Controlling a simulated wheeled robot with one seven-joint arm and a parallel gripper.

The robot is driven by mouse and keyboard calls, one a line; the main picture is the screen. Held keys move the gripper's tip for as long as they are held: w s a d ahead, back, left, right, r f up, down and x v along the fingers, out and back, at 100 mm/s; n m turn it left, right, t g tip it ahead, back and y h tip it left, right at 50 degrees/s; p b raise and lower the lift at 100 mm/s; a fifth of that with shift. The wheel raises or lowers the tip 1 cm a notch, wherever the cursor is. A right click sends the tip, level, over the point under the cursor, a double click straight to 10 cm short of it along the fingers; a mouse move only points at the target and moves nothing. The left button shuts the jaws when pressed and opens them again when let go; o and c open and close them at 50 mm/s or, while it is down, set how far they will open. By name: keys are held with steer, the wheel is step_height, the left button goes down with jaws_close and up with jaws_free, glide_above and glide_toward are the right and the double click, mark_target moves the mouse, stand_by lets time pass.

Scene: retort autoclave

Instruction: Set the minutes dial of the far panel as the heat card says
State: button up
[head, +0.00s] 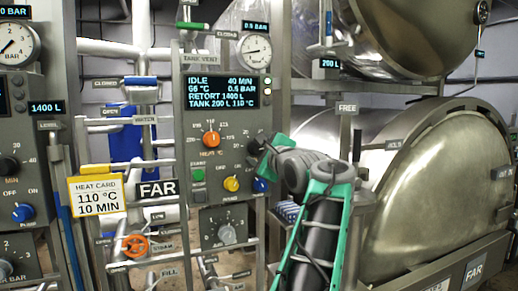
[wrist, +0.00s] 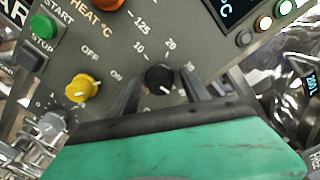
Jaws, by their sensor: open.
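The far panel (head: 186,120) stands mid-picture in the head view, with a FAR sign beside it. Its display (head: 221,91) reads IDLE, 40 MIN, 66 °C, 0.5 BAR. The heat card (head: 97,196), yellow-edged, reads 110 °C, 10 MIN. The minutes dial (wrist: 159,77) is a black knob with marks 10, 20 and 30 visible around it; its lower marks are hidden. In the head view the dial (head: 254,146) is partly covered by my gripper (head: 266,150). In the wrist view my open gripper (wrist: 160,82) has one finger on each side of the dial; contact cannot be told.
The orange heat dial (head: 210,139), green start button (head: 197,175) and yellow switch (head: 231,184) sit close by on the panel. A blue knob (head: 260,185) lies just below my gripper. Pipes and a rail stand left; a large steel retort (head: 430,190) stands right.

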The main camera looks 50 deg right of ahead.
jaws_close()
stand_by(0.6)
